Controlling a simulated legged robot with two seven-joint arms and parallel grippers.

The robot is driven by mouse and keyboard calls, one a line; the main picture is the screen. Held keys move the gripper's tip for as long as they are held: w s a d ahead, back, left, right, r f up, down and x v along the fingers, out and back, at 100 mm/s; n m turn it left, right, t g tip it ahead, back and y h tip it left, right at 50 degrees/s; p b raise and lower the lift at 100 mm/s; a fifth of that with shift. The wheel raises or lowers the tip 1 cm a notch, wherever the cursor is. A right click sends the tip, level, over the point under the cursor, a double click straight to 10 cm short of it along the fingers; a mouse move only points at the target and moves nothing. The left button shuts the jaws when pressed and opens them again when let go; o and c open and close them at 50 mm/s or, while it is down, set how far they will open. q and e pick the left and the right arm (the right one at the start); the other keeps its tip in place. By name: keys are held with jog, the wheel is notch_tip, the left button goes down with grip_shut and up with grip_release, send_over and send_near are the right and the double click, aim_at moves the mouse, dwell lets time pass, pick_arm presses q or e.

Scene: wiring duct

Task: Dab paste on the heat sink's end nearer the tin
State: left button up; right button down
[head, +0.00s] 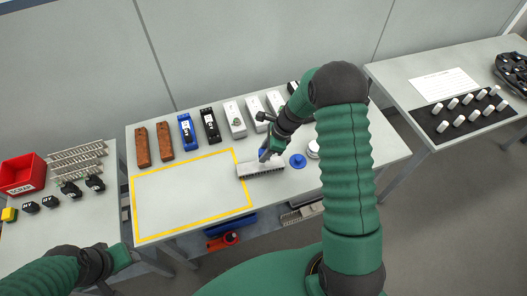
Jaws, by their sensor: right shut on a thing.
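The silver finned heat sink (260,170) lies on the middle table near its front edge, just right of the yellow-outlined area. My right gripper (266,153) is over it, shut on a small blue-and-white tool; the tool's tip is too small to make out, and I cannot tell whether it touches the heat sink. A round, pale tin (313,150) stands to the right, partly hidden by my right arm. A blue disc (297,161) lies between the tin and the heat sink. My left gripper (124,257) is low at the left, away from these; its jaws are unclear.
Brown, blue, black and white blocks line the table's back, including a blue one (187,131). The yellow-outlined area (190,195) is empty. A side table at left holds a red bin (22,174) and small parts. The right table has a black mat (460,116) with white pieces.

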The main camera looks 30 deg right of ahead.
aim_at(260, 152)
jog(key=shift+a+r+p, duration=0.15)
jog(key=shift+r+p, duration=0.55)
jog(key=shift+r, duration=0.25)
jog(key=shift+a+r+p, duration=0.15)
jog(key=shift+r+p, duration=0.5)
jog(key=shift+r, duration=0.3)
jog(key=shift+d+f, duration=0.1)
jog(key=shift+d, duration=0.15)
jog(key=shift+a, duration=0.15)
